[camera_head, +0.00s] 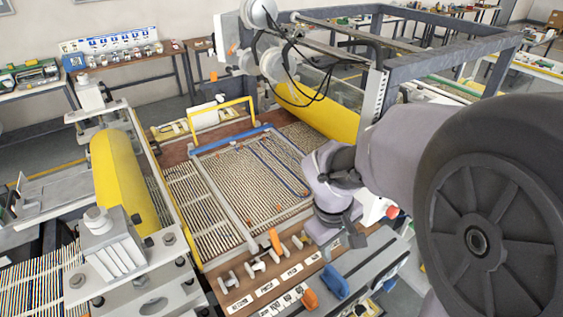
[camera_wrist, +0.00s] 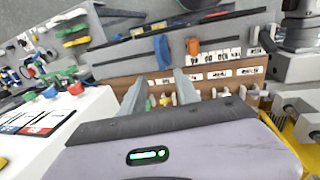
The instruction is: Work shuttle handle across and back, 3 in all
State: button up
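My gripper (camera_head: 341,244) is in the head view above the right part of the front control panel (camera_head: 240,302). In the wrist view its two grey fingers (camera_wrist: 161,78) are spread apart with nothing held between them. The panel carries a row of small handles and labels too small to read, so I cannot tell which is the shuttle handle. An orange lever (camera_head: 275,240) stands upright left of my gripper. An orange handle (camera_head: 310,299) and a blue handle (camera_head: 334,283) stick out at the panel's front; the blue one shows beyond my fingers in the wrist view (camera_wrist: 162,51).
The mesh bed (camera_head: 215,190) with its grey frame lies behind the panel. Yellow rollers (camera_head: 120,178) flank it left and right (camera_head: 325,115). A yellow hoop (camera_head: 221,118) and blue bar (camera_head: 232,139) stand at its back. A white surface (camera_wrist: 75,125) with coloured parts is left in the wrist view.

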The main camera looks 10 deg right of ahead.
aim_at(336, 273)
jog(key=d+f+b, duration=0.1)
jog(key=f, duration=0.3)
jog(key=f+b, duration=0.1)
jog(key=f, duration=0.4)
jog(key=w+d+f+b, duration=0.1)
jog(key=f, duration=0.4)
jog(key=shift+d+f, duration=0.2)
jog(key=shift+d, duration=0.15)
jog(key=shift+c, duration=0.2)
grip_shut()
